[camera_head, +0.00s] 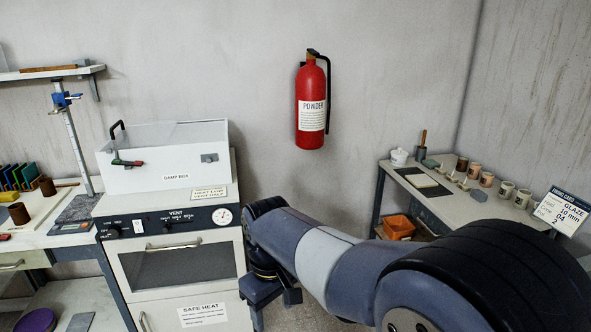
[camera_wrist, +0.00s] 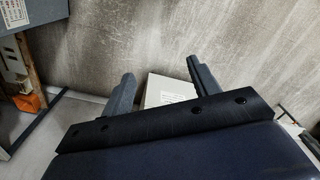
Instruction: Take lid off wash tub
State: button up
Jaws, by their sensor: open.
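My gripper (camera_head: 275,302) hangs low in front of the oven unit, left of that bench and well apart from the tub. In the wrist view my gripper (camera_wrist: 163,84) has its two fingers spread wide with nothing held. A pale boxy thing (camera_wrist: 168,90) shows beyond the fingers, and I cannot tell what it is.
The right bench (camera_head: 460,205) also bears several cups, tiles and a sign. An orange bin (camera_head: 398,227) sits below it. A white damp box (camera_head: 165,157) stands on the oven unit (camera_head: 170,262). A red extinguisher (camera_head: 311,103) hangs on the wall.

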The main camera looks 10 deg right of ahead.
aim_at(399, 153)
jog(key=i+z, duration=0.2)
jog(key=i, duration=0.6)
jog(key=i+j+z, duration=0.15)
jog(key=i, duration=0.6)
jog(key=i+l+z, duration=0.1)
jog(key=i+z, duration=0.25)
jog(key=i, duration=0.15)
jog(key=i+z, duration=0.4)
jog(key=i+j+z, duration=0.35)
jog(key=i, duration=0.2)
jog(key=i+j+z, duration=0.2)
jog(key=i+z, duration=0.2)
jog(key=i+j+z, duration=0.35)
jog(key=i+j, duration=0.1)
jog(key=j, duration=0.05)
